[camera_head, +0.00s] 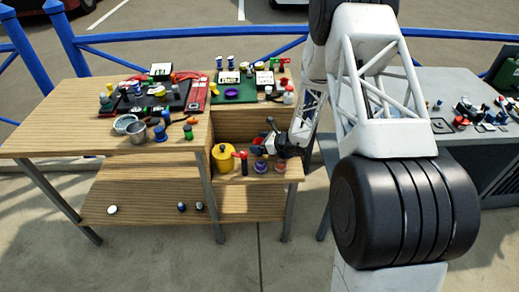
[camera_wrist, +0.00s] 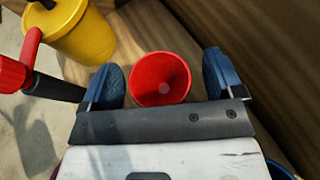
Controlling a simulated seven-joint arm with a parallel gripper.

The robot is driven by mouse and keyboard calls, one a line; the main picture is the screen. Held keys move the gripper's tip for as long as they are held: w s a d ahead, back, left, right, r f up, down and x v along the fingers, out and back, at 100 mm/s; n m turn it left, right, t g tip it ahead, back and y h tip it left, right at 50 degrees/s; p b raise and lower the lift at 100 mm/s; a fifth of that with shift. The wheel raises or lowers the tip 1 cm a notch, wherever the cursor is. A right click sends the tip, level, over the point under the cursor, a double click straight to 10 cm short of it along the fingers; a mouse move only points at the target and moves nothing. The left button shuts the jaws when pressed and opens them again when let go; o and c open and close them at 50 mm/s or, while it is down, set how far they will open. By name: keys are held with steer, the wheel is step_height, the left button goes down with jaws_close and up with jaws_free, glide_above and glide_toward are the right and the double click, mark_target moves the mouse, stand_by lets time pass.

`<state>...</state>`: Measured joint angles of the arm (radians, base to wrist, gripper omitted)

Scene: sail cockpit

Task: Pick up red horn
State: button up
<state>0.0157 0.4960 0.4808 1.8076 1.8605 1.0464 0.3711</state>
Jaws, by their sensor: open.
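A red, round, open-mouthed piece (camera_wrist: 160,78), which looks like the bell of the red horn, faces the camera in the wrist view. It lies between the two blue fingertips of my gripper (camera_wrist: 164,82), with a gap on either side. My gripper is open and holds nothing. In the head view my gripper (camera_head: 272,138) is low inside the shelf space on the right side of the wooden table.
A yellow pot (camera_wrist: 82,38) and a red-headed black tool (camera_wrist: 42,84) stand close left of my gripper. A wooden wall (camera_wrist: 275,60) is close on the right. Small jars (camera_head: 260,166) stand at the shelf's front. The tabletop above is crowded.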

steer(key=c, duration=1.1)
steer(key=shift+r, duration=0.1)
steer(key=shift+r, duration=4.95)
